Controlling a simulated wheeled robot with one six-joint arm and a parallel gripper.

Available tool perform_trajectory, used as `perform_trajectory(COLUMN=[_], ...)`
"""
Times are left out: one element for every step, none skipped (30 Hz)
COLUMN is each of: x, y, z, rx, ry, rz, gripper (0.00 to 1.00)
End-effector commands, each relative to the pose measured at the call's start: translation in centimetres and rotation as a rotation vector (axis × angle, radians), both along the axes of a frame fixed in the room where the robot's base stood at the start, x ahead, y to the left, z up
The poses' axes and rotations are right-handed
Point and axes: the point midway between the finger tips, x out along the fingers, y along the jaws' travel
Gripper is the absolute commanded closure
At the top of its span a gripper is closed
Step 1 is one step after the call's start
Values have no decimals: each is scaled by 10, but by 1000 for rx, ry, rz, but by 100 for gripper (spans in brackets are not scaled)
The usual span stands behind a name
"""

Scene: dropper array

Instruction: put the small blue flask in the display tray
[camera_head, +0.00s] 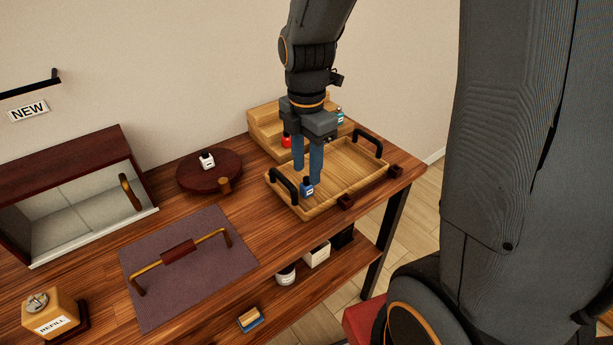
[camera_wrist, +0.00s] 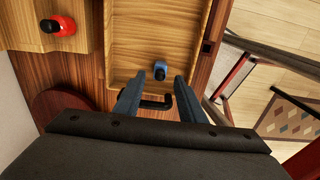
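The small blue flask (camera_head: 307,188) has a dark cap and a pale label. It stands in the wooden display tray (camera_head: 345,165), near the tray's front-left end by a black handle. The flask also shows in the wrist view (camera_wrist: 160,72), inside the tray (camera_wrist: 150,28). My gripper (camera_head: 306,175) points down over that end of the tray. Its two blue fingers are apart, with nothing held between them. In the wrist view, the flask appears just beyond the gap between the fingertips (camera_wrist: 158,84). I cannot tell their exact height above it.
A stepped wooden stand (camera_head: 266,131) behind the tray holds a red flask (camera_head: 286,142) and a teal flask (camera_head: 340,117). A white flask (camera_head: 207,161) sits on a round dark turntable (camera_head: 190,182). A purple mat (camera_head: 205,280), glass-fronted cabinet (camera_head: 75,205) and refill bottle (camera_head: 50,313) lie left.

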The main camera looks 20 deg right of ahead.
Motion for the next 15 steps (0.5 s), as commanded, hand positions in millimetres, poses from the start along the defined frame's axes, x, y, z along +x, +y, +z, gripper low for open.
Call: perform_trajectory(x=[2,2,2,2,2,2,2,2,1,1,1,1,1,1,1], y=[0,0,0,0,0,0,0,0,0,0,0,0,0,0,0], z=[11,17,26,32,38,45,51,56,62,66,69,73,76,78,80], rx=[0,0,0,0,0,0,0,0,1,0,0,0,0,0,0], ry=[-6,-7,-7,-7,-7,-5,-6,-5,-5,-4,-4,-2,-2,-3,-2], rz=[0,0,0,0,0,0,0,0,0,0,0,0,0,0,-2], gripper=[63,63,63,63,63,63,63,63,63,63,63,63,63,63,63])
